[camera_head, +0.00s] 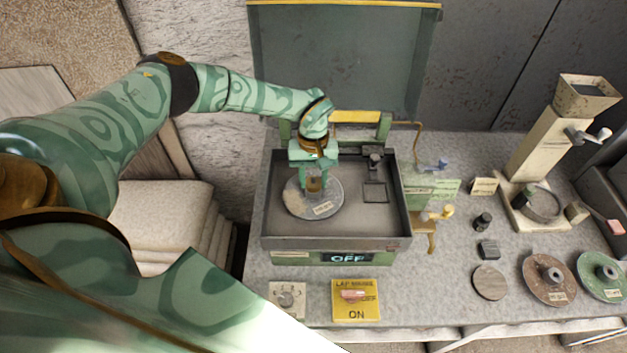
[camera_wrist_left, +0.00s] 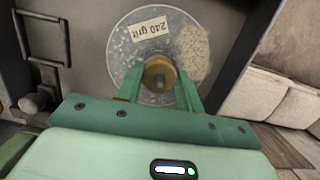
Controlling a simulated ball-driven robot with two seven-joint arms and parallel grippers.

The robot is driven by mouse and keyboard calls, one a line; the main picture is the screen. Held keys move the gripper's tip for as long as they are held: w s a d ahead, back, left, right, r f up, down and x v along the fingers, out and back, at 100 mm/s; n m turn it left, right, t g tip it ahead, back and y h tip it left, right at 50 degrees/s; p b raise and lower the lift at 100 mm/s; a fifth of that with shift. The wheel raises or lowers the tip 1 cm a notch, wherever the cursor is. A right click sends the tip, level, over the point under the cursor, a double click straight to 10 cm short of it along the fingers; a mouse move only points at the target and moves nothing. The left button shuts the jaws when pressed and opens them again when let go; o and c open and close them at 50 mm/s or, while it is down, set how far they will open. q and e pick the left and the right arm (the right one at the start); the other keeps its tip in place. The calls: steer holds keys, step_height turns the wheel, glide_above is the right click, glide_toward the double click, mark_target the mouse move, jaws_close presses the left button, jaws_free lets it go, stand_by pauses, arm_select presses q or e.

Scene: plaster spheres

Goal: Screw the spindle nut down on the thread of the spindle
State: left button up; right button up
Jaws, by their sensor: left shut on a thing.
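The brass spindle nut (camera_head: 314,185) sits at the centre of a grey grinding disc (camera_head: 329,200) labelled 240 grit, inside the machine's tray. My left gripper (camera_head: 314,183) reaches down from above and is shut on the nut. In the left wrist view the nut (camera_wrist_left: 160,70) lies between the two green fingers of the left gripper (camera_wrist_left: 160,78). The grey end of the spindle (camera_wrist_left: 159,81) shows in the nut's middle; its thread is hidden, so I cannot tell how far down the nut sits. My right gripper is not in view.
The tray (camera_head: 282,228) has raised walls around the disc, and a lid (camera_head: 345,60) stands open behind. Its display (camera_head: 347,258) reads OFF. A yellow switch plate (camera_head: 356,300) is in front. Spare discs (camera_head: 549,278) and a hopper mill (camera_head: 545,140) stand at right.

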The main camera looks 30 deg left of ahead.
arm_select(q)
steer(key=m, duration=0.3)
steer(key=shift+b, duration=0.35)
steer(key=m+y, duration=0.1)
steer(key=m, duration=0.2)
steer(key=o, duration=1.1)
steer(key=shift+c, duration=1.1)
